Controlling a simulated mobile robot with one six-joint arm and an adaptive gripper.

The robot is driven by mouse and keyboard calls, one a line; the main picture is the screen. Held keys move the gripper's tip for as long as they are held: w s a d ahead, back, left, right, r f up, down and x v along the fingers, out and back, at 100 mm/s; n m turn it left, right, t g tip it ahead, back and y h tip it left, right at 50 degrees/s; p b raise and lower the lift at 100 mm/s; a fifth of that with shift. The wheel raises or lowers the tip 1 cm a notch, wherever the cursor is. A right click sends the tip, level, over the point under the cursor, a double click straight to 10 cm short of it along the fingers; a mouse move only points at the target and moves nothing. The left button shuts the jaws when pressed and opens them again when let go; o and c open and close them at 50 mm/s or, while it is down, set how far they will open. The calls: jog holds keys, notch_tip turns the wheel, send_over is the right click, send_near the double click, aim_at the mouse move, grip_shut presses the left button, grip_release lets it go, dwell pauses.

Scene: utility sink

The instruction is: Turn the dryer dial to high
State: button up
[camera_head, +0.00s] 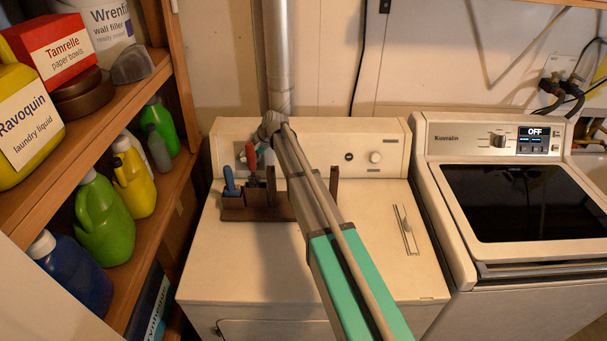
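The white dryer (325,270) stands in the middle, with a raised control panel (325,138) along its back. A pale round knob (375,157) shows at the right of the panel, with a small dark control (348,157) to its left. Part of another control (241,158) shows at the panel's left, beside my gripper. My arm reaches from the lower right to this left part, and my gripper (262,140) is small and partly hidden there. I cannot tell whether it touches a dial or whether its fingers are open. The dial markings are too small to read.
A brown wooden rack (285,213) with a blue-handled tool (229,181) and a red-handled tool (252,160) stands on the dryer top below my gripper. Shelves (150,215) with bottles are at the left. A washer (520,200) reading OFF stands right. The dryer's front top is mostly clear.

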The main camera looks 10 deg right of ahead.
jog(key=shift+a+r+h, duration=0.1)
jog(key=shift+r+h, duration=0.15)
jog(key=shift+h, duration=0.05)
jog(key=p+v, duration=0.2)
jog(key=shift+r, duration=0.2)
jog(key=p+v, duration=0.9)
jog(key=v, duration=0.2)
jog(key=s+d+f+n+g+h, duration=0.1)
jog(key=s+d, duration=0.3)
jog(key=s, duration=0.7)
jog(key=s+d+f+n+g+h, duration=0.1)
jog(key=s+d+f+n+h, duration=0.1)
jog(key=s, duration=0.9)
jog(key=shift+s+d+n+g+h, duration=0.2)
jog(key=shift+d+n+g+h, duration=0.3)
jog(key=shift+d+h, duration=0.6)
jog(key=shift+d+f, duration=0.1)
jog(key=s+d+f+b, duration=0.1)
jog(key=s+f+b, duration=0.2)
jog(key=s, duration=0.2)
jog(key=s+d+f+n+b, duration=0.1)
jog(key=s+d+f+b, duration=0.1)
jog(key=s, duration=0.4)
notch_tip(320, 180, down, 2)
jog(key=shift+s+d+f+h+b, duration=0.1)
jog(key=shift+s+d+h+b, duration=0.25)
jog(key=shift+b, duration=0.45)
jog(key=shift+s, duration=0.1)
